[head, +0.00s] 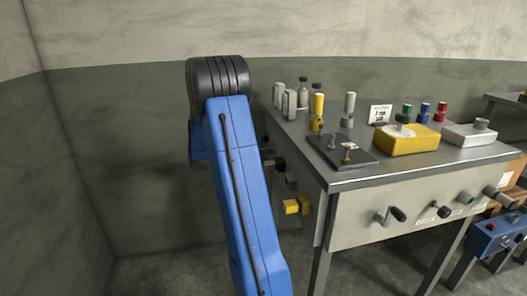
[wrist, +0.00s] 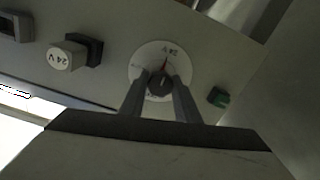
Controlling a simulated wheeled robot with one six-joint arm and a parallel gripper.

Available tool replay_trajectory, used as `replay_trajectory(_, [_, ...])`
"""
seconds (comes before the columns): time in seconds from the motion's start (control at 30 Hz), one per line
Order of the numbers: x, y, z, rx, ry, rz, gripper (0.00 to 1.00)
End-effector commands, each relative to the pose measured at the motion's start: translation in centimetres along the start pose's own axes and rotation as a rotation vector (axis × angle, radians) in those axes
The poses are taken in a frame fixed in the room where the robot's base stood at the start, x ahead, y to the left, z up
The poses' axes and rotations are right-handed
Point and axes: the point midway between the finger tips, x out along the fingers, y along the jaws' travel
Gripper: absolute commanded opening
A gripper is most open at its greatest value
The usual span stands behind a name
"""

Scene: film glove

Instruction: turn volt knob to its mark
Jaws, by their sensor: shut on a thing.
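In the wrist view a dark round knob (wrist: 159,87) sits on a white dial plate (wrist: 147,55) fixed to a grey panel. A thin red line shows on the dial just above the knob. The small lettering on the dial is too blurred to read with certainty. My gripper (wrist: 160,92) is shut on the knob, one finger on each side of it. In the head view my blue arm hides the gripper, and I cannot make out the knob there.
In the head view a metal bench (head: 440,168) carries several fittings, including a yellow box (head: 405,142). Yellow blocks (head: 292,207) jut from its left side.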

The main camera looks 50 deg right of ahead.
Motion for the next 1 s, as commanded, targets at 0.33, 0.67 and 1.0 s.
replay_trajectory(0.33, [-0.1,0.0,0.2,0.008,-0.002,0.000,0.07])
replay_trajectory(0.67, [0.0,0.0,0.1,0.009,-0.001,0.000,0.48])
replay_trajectory(1.0, [-1.2,0.0,0.1,0.010,-0.001,-0.001,0.48])
